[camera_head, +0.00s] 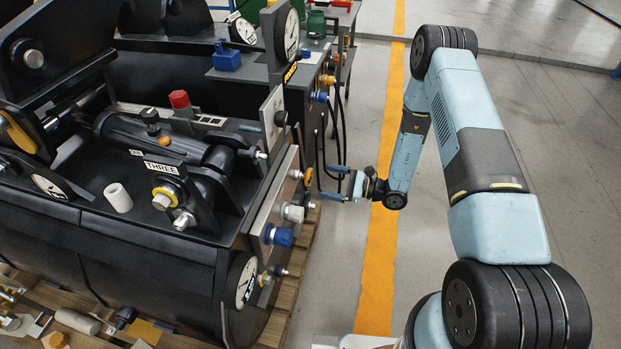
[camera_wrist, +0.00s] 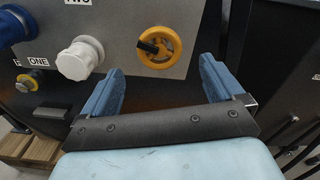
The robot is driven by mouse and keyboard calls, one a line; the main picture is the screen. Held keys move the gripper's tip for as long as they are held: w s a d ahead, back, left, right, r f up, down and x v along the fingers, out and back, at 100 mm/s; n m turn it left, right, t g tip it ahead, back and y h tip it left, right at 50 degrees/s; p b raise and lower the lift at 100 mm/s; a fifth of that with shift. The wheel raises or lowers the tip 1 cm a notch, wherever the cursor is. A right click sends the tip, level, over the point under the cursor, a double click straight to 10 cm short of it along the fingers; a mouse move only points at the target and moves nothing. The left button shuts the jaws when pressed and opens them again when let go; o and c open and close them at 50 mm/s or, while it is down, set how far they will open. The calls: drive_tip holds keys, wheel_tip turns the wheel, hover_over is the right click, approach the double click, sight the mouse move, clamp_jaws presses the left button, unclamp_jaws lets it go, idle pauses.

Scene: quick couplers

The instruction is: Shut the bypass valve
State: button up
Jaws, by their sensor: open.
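A yellow round fitting with a black lever across its face (camera_wrist: 159,47) sits on the grey panel (camera_wrist: 125,20) in the wrist view. It looks like a valve, but I read no bypass label on it. In the head view a small yellow fitting (camera_head: 308,177) shows at the panel's edge. My gripper (camera_wrist: 162,68) is open and empty, its blue fingers to the left and right below the yellow fitting, apart from it. In the head view my gripper (camera_head: 335,182) points left at the panel with a gap between.
A white coupler (camera_wrist: 80,58) and a blue coupler (camera_wrist: 12,26) are left of the yellow fitting, with a label ONE (camera_wrist: 38,62) below. Dark hoses (camera_head: 322,150) hang close behind my gripper. The floor by the orange stripe (camera_head: 378,270) is clear.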

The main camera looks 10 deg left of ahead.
sight(312, 178)
drive_tip(key=a, duration=0.5)
drive_tip(key=w+a, duration=0.1)
drive_tip(key=a, duration=0.1)
drive_tip(key=shift+a, duration=0.15)
drive_tip(key=shift+c, duration=0.2)
drive_tip(key=c, duration=0.9)
